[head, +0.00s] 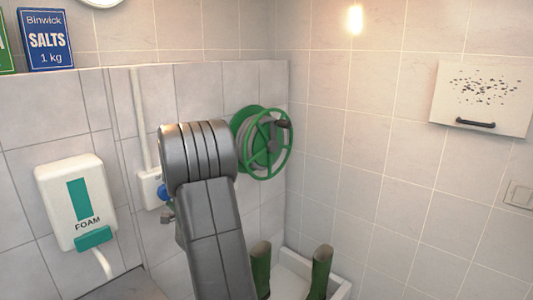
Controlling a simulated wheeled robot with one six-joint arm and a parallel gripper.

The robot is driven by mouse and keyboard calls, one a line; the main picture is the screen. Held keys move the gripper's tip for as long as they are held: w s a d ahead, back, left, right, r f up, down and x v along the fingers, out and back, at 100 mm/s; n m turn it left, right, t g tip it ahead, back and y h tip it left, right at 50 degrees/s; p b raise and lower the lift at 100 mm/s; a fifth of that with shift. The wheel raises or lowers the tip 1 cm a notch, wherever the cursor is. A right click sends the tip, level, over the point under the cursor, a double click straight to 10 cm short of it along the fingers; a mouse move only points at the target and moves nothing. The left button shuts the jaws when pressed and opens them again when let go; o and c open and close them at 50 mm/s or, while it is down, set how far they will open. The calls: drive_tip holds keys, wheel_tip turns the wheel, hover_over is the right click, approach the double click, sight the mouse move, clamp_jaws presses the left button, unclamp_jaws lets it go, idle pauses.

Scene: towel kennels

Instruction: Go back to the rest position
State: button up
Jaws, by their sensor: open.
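My grey arm (215,220) rises from the bottom centre of the head view, and its thick rounded joint stands at the top, in front of the tiled wall. My gripper is not in view, so its jaws and anything near them cannot be seen. My arm hides part of the wall and part of the area left of the boots.
A white FOAM dispenser (62,200) hangs at left. A green hose reel (277,142) is on the wall behind my arm. Green boots (319,272) stand in a white tray (338,288). A white wall flap (480,98) is at right. A SALTS box (45,40) sits on a ledge.

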idle(0.4)
drive_tip(key=b+v, duration=0.4)
drive_tip(key=v, duration=1)
drive_tip(key=w+a+n, duration=0.9)
drive_tip(key=a+n, duration=0.1)
drive_tip(key=n, duration=0.8)
drive_tip(key=shift+a+r, duration=0.25)
drive_tip(key=shift+a, duration=0.15)
idle(0.4)
